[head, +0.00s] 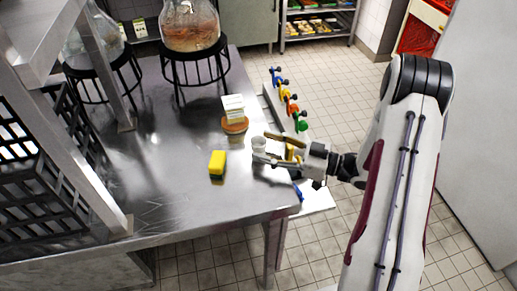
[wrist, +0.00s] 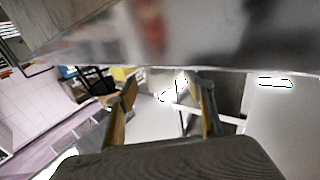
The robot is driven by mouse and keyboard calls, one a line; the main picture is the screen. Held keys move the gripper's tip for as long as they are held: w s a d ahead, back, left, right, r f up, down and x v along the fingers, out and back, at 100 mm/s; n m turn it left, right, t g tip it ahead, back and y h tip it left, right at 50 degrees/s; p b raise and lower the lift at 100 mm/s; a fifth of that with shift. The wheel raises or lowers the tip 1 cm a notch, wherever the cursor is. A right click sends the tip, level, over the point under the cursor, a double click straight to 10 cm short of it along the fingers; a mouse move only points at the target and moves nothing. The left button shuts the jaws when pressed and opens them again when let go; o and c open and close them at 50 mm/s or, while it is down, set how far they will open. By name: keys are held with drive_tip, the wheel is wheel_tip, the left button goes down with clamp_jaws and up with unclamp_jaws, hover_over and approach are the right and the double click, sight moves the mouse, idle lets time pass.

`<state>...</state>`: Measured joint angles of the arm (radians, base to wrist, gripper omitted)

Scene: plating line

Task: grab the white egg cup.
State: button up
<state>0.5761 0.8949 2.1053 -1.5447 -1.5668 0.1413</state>
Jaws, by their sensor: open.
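The white egg cup (head: 259,143) stands on the steel table near its right edge in the head view. My gripper (head: 262,147) reaches in from the right at low height. Its two fingers are open, with the cup between or just at their tips; I cannot tell whether they touch it. In the wrist view my gripper (wrist: 165,95) shows two spread tan fingers. A pale, glaring shape lies between them, too unclear to identify as the cup.
A yellow block (head: 217,163) lies left of the cup. Glass vessels (head: 190,25) stand on black stands at the back. The table's front is clear.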

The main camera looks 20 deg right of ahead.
drive_tip(key=shift+x, duration=1.35)
drive_tip(key=c, duration=1.2)
